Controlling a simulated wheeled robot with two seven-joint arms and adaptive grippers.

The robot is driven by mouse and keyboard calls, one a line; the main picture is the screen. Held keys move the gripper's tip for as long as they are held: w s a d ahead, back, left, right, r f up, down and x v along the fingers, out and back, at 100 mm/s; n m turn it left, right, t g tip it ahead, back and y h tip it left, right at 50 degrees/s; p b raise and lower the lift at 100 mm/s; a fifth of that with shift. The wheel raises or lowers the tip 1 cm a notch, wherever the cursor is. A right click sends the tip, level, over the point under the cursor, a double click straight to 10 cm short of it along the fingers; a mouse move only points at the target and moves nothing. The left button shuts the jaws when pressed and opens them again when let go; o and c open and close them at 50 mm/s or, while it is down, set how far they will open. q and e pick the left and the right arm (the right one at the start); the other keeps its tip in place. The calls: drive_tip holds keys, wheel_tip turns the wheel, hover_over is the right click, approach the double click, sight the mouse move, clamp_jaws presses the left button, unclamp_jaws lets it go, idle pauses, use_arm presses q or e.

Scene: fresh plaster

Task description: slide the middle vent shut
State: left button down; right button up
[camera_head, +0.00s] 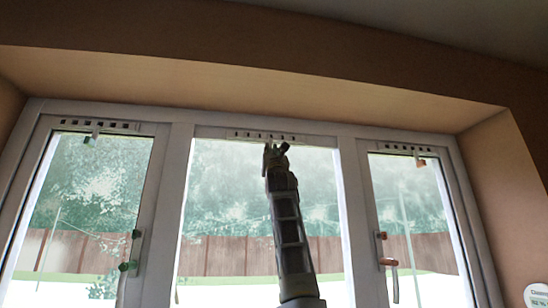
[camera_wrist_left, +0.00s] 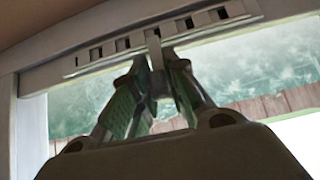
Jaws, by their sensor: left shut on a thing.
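The middle vent (camera_head: 255,135) is a pale slotted strip at the top of the middle window frame. In the left wrist view the vent (camera_wrist_left: 98,52) shows a row of slots, several of them dark. My left gripper (camera_head: 275,149) is raised to the strip. In the left wrist view my left gripper (camera_wrist_left: 157,75) is shut on the vent's small hanging tab (camera_wrist_left: 153,48), one finger on each side. The tab's lower end is partly hidden between the fingers. My right gripper is in neither view.
The left vent (camera_head: 97,124) and the right vent (camera_head: 405,149) have dark slots and small hanging tabs. Coloured handles (camera_head: 128,266) and (camera_head: 388,262) stick out from the side windows. A deep plaster reveal (camera_head: 250,92) overhangs the frame.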

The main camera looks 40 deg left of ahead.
use_arm(q)
drive_tip(key=shift+s+a+b, duration=0.4)
drive_tip(key=shift+s+b, duration=0.15)
drive_tip(key=shift+b, duration=0.05)
drive_tip(key=c, duration=1.7)
unclamp_jaws()
drive_tip(key=o, duration=0.3)
drive_tip(key=shift+s+a, duration=0.15)
drive_tip(key=shift+d+f, duration=0.1)
drive_tip(key=shift+d, duration=0.1)
drive_tip(key=shift+v, duration=5.85)
